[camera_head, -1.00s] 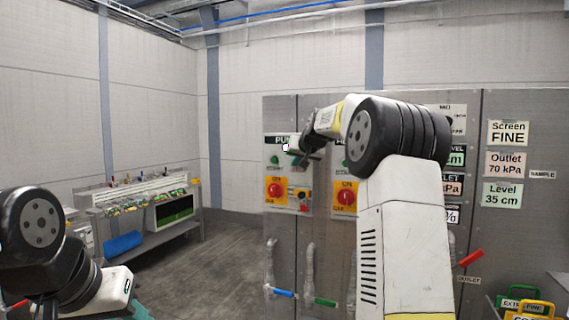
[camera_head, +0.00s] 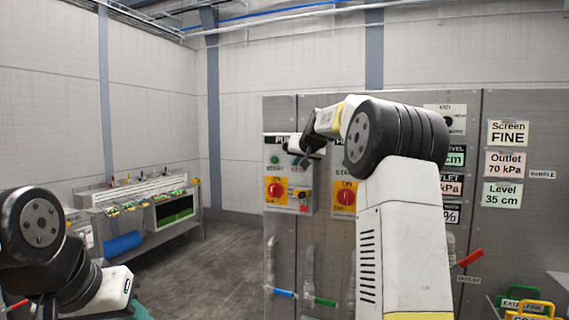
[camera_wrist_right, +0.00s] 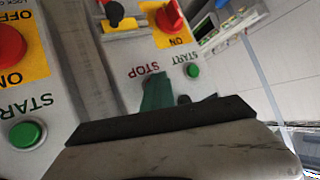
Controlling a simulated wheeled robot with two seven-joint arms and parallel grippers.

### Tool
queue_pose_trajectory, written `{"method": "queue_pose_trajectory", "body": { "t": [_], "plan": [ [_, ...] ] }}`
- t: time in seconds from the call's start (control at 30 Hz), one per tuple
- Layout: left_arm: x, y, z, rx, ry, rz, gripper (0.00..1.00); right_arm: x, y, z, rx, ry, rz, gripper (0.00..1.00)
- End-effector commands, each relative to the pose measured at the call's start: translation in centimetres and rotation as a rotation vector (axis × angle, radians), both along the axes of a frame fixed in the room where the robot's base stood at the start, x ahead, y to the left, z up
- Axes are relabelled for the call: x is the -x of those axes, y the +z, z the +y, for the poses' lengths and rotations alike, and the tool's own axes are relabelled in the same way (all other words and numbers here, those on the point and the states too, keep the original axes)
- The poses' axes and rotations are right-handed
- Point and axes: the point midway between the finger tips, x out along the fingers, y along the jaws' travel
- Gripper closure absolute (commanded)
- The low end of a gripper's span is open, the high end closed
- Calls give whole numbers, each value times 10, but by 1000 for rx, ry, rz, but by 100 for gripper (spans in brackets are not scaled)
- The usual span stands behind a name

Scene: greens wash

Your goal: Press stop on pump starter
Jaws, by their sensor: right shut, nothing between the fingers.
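The pump starter is a grey box (camera_head: 268,160) on the steel panel, with a partly hidden "PU..." label, a green START button (camera_head: 274,160) and a red rotary switch on a yellow plate (camera_head: 276,190). My right gripper (camera_head: 303,162) is shut and empty at the starter's upper right. In the right wrist view its teal fingertips (camera_wrist_right: 158,90) are right by the STOP lettering (camera_wrist_right: 146,69), beside the START button (camera_wrist_right: 193,70).
A second starter with a red switch (camera_head: 345,197) is just right, partly behind my right arm. Pipes with a blue handle (camera_head: 284,293) and a green handle (camera_head: 325,302) are below. A wash bench (camera_head: 150,215) stands at left, with open floor between.

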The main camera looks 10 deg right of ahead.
Motion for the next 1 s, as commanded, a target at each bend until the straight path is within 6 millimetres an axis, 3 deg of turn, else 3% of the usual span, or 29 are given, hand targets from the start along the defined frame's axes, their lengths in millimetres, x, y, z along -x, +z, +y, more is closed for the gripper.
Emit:
{"method": "queue_pose_trajectory", "body": {
  "t": [0.67, 1.0],
  "plan": [
    [0, 0, 0, 0, 0, 0, 64, 15, 0, 11, 0, 0, 0, 100],
    [0, 0, 0, 0, 0, 0, 64, 43, 0, 30, 1, 2, 1, 100]
  ]
}}
